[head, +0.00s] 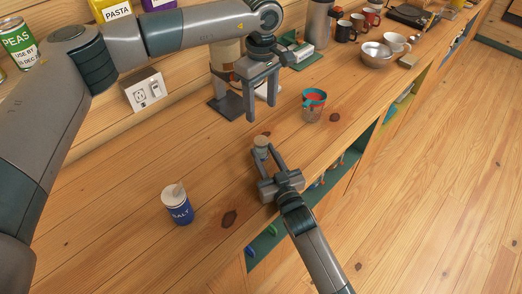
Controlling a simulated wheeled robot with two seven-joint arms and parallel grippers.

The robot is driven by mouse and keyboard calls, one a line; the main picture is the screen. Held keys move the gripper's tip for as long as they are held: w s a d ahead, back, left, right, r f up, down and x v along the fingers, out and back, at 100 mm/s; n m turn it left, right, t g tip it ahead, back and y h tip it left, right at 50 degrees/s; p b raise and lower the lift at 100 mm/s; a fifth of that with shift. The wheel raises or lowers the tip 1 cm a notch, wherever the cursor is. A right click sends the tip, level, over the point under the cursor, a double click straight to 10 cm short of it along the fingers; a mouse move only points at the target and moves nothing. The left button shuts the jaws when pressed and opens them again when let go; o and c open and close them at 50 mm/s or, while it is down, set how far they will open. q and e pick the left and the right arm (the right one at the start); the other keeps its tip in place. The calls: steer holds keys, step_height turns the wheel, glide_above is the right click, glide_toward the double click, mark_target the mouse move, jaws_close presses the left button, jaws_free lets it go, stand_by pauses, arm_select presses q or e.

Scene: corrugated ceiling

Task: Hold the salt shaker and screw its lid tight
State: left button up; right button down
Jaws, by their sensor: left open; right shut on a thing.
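My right gripper (266,160) is shut on a small shaker with a round tan lid (261,141), which I take to be the salt shaker. It is held upright above the counter or resting on it; I cannot tell which. The lid sits on top, and whether it is tight cannot be seen. The shaker's body is mostly hidden by the fingers. My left gripper (260,108) is open and empty, its fingers pointing down, above and beyond the shaker and apart from it.
A blue salt can (179,210) stands on the wooden counter (130,225) at left. A teal and red cup (313,105) stands right of my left gripper. The counter's front edge runs close by my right gripper.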

steer(key=c, duration=1.1)
jaws_free()
steer(key=shift+s, duration=0.1)
steer(key=shift+s+d+f, duration=0.15)
steer(key=shift+s+d, duration=0.1)
steer(key=shift+s, duration=0.2)
arm_select(q)
step_height(320, 180, down, 5)
steer(key=b, duration=0.4)
steer(key=shift+r+b, duration=0.15)
steer(key=shift+b, duration=0.25)
arm_select(e)
steer(key=v, duration=1.6)
steer(key=shift+s, duration=0.1)
